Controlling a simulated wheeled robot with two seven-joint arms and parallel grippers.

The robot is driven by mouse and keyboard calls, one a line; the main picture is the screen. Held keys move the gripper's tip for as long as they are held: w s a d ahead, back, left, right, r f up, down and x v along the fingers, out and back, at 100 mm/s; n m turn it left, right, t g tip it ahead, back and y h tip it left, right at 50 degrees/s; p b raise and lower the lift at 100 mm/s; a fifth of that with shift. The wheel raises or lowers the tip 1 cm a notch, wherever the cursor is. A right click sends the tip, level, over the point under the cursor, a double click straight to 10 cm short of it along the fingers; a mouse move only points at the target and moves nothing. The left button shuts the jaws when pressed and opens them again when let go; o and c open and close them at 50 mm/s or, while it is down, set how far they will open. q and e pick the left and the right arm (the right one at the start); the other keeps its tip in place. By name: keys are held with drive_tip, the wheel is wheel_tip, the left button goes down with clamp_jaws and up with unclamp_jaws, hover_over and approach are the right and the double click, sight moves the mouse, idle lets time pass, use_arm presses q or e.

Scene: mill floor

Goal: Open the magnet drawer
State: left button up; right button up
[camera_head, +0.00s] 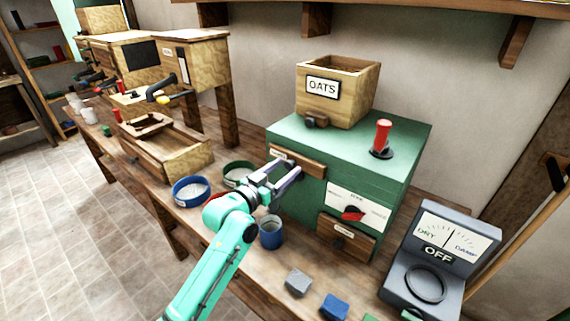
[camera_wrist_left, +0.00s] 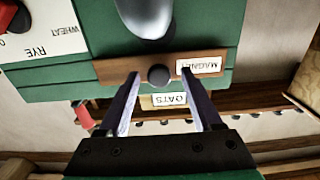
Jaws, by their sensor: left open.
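The green machine (camera_head: 296,135) stands on the bench in the head view. Its upper wooden drawer (camera_head: 311,166) is the magnet drawer, flush with the green front, partly hidden behind my gripper. In the left wrist view, upside down, the magnet drawer front (camera_wrist_left: 118,69) shows its MAGNET label (camera_wrist_left: 199,66) and a dark round knob (camera_wrist_left: 158,75). My left gripper (camera_head: 286,174) is open at the drawer front. Its fingertips appear on either side of the knob in the wrist view; I cannot tell whether they touch it. My right gripper is not in view.
A lower drawer (camera_head: 346,236) and a red-handled dial (camera_head: 352,213) are on the same front. A blue cup (camera_head: 271,233) and two bowls stand close to my left arm. An OATS box (camera_head: 337,92) sits on top. A grey meter (camera_head: 440,258) stands at right.

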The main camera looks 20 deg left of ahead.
use_arm(q)
drive_tip(key=shift+w+d, duration=0.2)
drive_tip(key=shift+w, duration=0.1)
clamp_jaws()
idle(1.2)
